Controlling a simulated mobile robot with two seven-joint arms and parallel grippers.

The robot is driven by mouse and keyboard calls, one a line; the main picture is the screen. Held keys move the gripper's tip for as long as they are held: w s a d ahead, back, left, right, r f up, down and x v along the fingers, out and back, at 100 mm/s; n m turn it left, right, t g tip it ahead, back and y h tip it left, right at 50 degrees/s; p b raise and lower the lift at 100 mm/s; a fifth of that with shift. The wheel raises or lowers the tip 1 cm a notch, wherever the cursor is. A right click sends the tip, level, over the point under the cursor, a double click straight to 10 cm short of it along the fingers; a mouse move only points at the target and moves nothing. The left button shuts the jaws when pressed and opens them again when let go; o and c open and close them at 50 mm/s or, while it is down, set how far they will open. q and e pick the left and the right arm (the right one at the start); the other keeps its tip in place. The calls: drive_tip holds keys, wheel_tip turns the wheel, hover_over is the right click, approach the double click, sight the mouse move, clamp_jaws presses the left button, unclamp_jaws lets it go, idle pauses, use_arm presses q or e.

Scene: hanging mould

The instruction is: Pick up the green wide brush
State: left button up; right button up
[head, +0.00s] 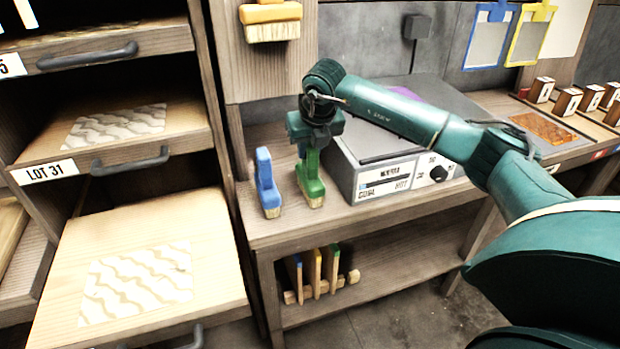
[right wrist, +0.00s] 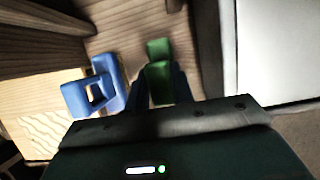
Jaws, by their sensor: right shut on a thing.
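The green wide brush (head: 310,183) stands at the left end of the wooden bench, bristles down, just left of the grey heating box. My right gripper (head: 310,148) comes down on it from above and is shut on its upper part. In the right wrist view the green brush (right wrist: 158,68) shows between the fingers of my right gripper (right wrist: 160,88). I cannot tell whether the brush is lifted off the bench. My left gripper is not in view.
A blue brush (head: 267,182) stands close on the left; it also shows in the right wrist view (right wrist: 92,92). The grey heating box (head: 395,165) is close on the right. Open drawers (head: 130,270) are at the left. An orange brush (head: 270,20) hangs above.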

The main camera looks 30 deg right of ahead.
drive_tip(key=shift+r, duration=0.1)
clamp_jaws()
wheel_tip(320, 180, up, 18)
idle(0.6)
drive_tip(key=shift+o, duration=1.8)
unclamp_jaws()
drive_tip(key=shift+c, duration=1.3)
